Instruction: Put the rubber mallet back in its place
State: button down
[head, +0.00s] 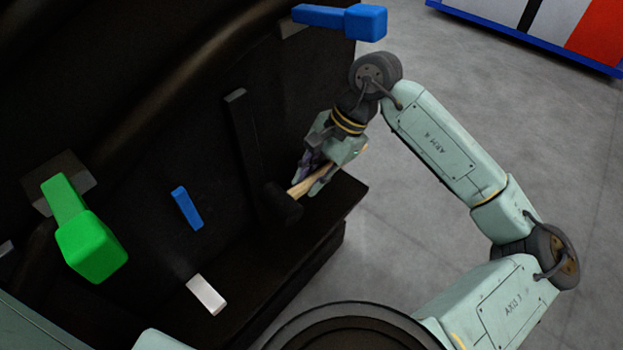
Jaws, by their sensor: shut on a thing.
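The rubber mallet (283,204) has a black head and a light wooden handle. It is near the middle of the head view, over or against the dark ledge of the black structure. My gripper (313,178) is shut on the mallet's handle, with the head sticking out to the lower left. Whether the mallet head touches the ledge or the wall behind it, I cannot tell. No place for the mallet can be clearly made out.
A green handle (92,247), a blue handle (366,23), a small blue piece (187,208) and a white piece (207,295) stick out from the dark panel. A dark upright bar (245,150) stands left of my gripper. Grey floor (400,260) lies open at right.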

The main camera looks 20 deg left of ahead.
jog(key=shift+f+b, duration=6.65)
jog(key=shift+b, duration=1.3)
jog(key=c, duration=1.4)
grip_release()
jog(key=shift+o, duration=0.2)
jog(key=v, duration=1.2)
